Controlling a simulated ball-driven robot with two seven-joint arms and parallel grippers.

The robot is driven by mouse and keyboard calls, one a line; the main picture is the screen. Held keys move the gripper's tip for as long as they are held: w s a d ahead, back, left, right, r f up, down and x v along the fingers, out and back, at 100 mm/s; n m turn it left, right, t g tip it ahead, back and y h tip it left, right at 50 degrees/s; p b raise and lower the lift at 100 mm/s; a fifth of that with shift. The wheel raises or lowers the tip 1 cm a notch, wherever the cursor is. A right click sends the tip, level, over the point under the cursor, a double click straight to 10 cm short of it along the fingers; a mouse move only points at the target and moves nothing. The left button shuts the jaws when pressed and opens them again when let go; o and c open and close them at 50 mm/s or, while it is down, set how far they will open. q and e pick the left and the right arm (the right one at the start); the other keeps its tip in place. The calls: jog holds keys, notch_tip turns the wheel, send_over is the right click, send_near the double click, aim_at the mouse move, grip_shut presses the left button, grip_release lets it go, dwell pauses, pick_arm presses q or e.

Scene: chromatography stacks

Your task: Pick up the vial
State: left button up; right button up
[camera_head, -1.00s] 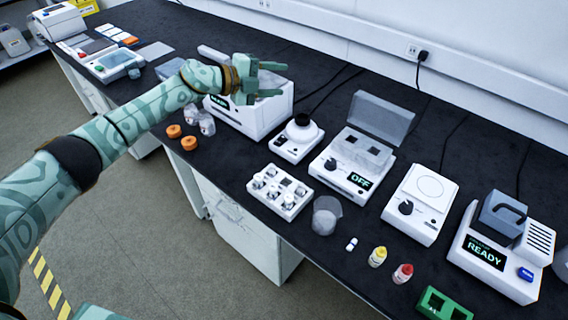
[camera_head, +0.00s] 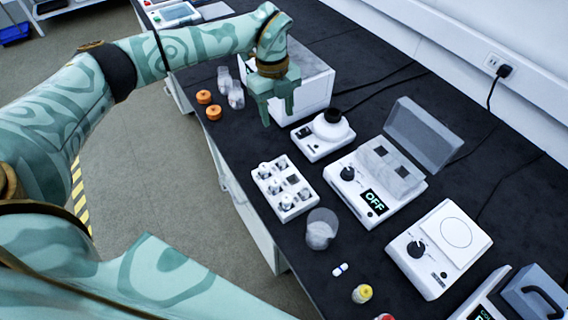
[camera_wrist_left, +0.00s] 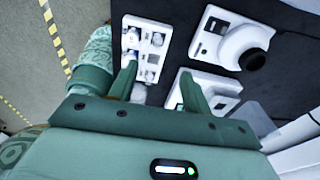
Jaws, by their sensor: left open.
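Several small clear vials with pale caps, one of them the vial (camera_head: 275,187), stand in a white rack (camera_head: 268,201) at the middle of the bench. Which vial the task means cannot be told. In the left wrist view the rack (camera_wrist_left: 150,22) and a vial (camera_wrist_left: 133,40) show ahead of the fingers, partly covered by the left finger. My left gripper (camera_head: 276,116) is open and empty, pointing down. In the head view it appears behind the rack, apart from it. My right gripper is not in view.
A mixer with a black cup (camera_head: 331,117) and a lidded block reading OFF (camera_head: 366,205) stand right of the rack. A clear beaker (camera_head: 319,235) stands in front. Orange caps (camera_head: 204,97) lie at the left bench edge. Dark bench shows between them.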

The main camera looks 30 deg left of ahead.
pick_arm(q)
jog(key=b, duration=0.2)
send_over(282, 157)
jog(key=w+a, duration=0.1)
notch_tip(282, 157, down, 8)
jog(key=f, duration=0.2)
jog(key=f+b, duration=0.1)
jog(key=f, duration=0.1)
jog(key=s+d+f, duration=0.1)
jog(key=f, duration=0.1)
jog(key=shift+s, duration=0.1)
jog(key=shift+f, duration=0.35)
jog(key=shift+r, duration=0.1)
jog(key=c, duration=1.1)
